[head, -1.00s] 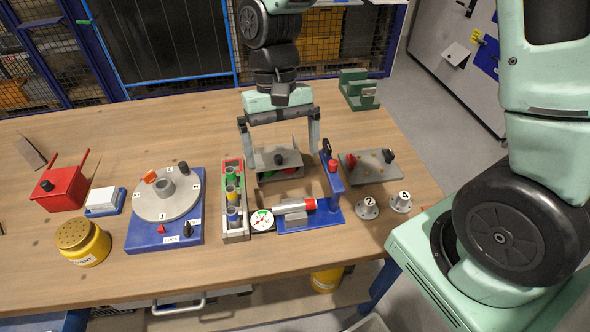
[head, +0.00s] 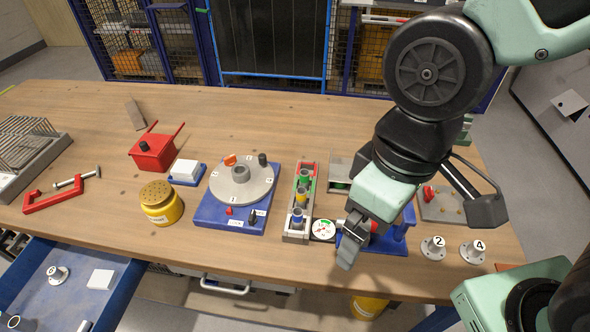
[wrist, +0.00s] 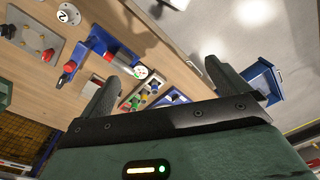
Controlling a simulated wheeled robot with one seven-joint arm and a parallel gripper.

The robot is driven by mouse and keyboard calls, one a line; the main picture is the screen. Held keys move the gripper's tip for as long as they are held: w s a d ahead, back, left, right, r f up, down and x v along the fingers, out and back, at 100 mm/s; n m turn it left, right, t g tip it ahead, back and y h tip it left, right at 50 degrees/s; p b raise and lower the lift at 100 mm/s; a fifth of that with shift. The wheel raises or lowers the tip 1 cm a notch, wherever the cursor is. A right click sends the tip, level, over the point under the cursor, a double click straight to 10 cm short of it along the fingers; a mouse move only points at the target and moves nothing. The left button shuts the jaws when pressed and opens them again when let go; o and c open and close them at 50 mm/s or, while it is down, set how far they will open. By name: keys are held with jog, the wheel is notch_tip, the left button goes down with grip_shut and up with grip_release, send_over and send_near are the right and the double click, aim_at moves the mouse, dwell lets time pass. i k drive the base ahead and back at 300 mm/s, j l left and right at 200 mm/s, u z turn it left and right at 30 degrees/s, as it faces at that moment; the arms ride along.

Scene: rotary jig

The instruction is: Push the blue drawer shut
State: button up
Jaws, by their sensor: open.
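The blue drawer (head: 118,285) is pulled out from under the table's front at the lower left of the head view. A flanged grey part, a white block and small cylindrical pieces lie in it. The drawer's near part is cut off by the picture's edge. In the wrist view the blue drawer (wrist: 262,82) shows at the right, small and apart from the fingers. My gripper (head: 418,232) is open and empty, above the right part of the bench, far right of the drawer. Its spread fingers (wrist: 163,82) show in the wrist view.
The wooden table (head: 90,185) carries a blue rotary jig (head: 220,215), a yellow pot (head: 161,206), a red box (head: 153,155) and a red bracket (head: 45,202) near the drawer. A grey drawer handle (head: 225,287) sticks out below the front edge.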

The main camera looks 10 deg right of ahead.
aim_at(26, 290)
jog(key=u, duration=2.2)
jog(key=i+l+u, duration=0.2)
